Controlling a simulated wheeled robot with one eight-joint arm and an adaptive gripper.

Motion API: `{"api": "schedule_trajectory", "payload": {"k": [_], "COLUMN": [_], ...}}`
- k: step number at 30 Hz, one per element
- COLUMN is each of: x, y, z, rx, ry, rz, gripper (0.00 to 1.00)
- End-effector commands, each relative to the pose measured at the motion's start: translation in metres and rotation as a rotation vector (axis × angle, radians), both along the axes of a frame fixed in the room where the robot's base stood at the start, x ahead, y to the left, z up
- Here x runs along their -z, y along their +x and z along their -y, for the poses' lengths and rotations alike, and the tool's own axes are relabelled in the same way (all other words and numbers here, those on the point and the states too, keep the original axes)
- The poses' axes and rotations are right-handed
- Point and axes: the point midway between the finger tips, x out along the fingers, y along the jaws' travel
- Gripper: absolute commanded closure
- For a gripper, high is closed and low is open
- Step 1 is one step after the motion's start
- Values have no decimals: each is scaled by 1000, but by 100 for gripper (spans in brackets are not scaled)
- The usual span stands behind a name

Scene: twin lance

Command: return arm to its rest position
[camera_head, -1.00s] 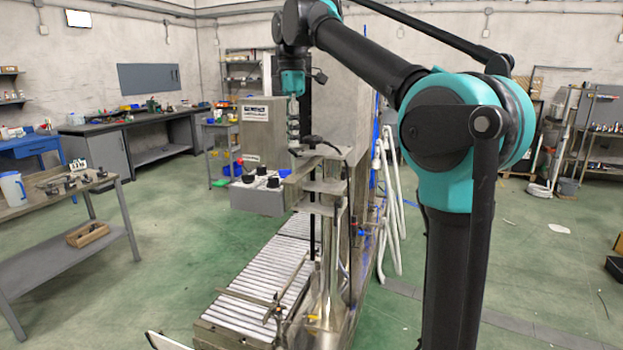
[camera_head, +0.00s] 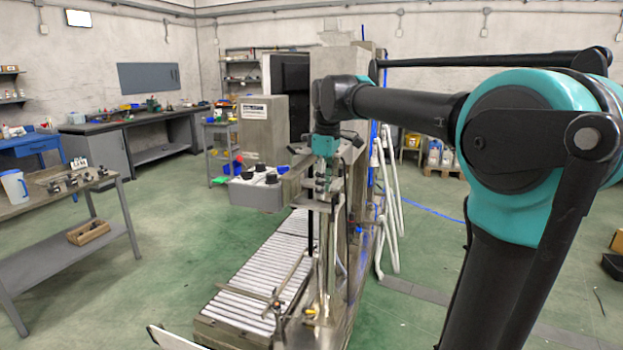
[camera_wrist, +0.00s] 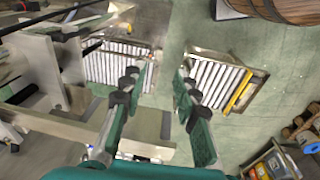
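My arm (camera_head: 410,105) reaches across the right half of the head view, with teal joints and black links. Its wrist hangs in front of the grey machine (camera_head: 345,60), and my gripper (camera_head: 324,190) points down beside the machine's metal fittings. In the head view the fingertips are small and partly lost against the metal parts behind.
A roller conveyor (camera_head: 255,295) runs along the floor below my gripper, with a control box (camera_head: 256,193) above it. A workbench (camera_head: 60,225) stands at left. White pipes (camera_head: 390,200) rise beside the machine. Green floor (camera_head: 160,270) is free between bench and conveyor.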

Motion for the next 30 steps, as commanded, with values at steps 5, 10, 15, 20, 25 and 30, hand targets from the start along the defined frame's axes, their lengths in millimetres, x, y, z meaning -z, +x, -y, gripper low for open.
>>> {"api": "schedule_trajectory", "payload": {"k": [5, 10, 15, 20, 25, 30], "x": [91, 174, 248, 292, 309, 309], "y": [-28, -76, -137, -184, -204, -205], "z": [53, 99, 134, 152, 157, 158], "rx": [316, 621, 901, 1083, 1161, 1163], "ry": [52, 113, 181, 231, 254, 254], "rz": [53, 106, 156, 188, 201, 201], "gripper": [70, 70, 70, 70, 70, 70]}}
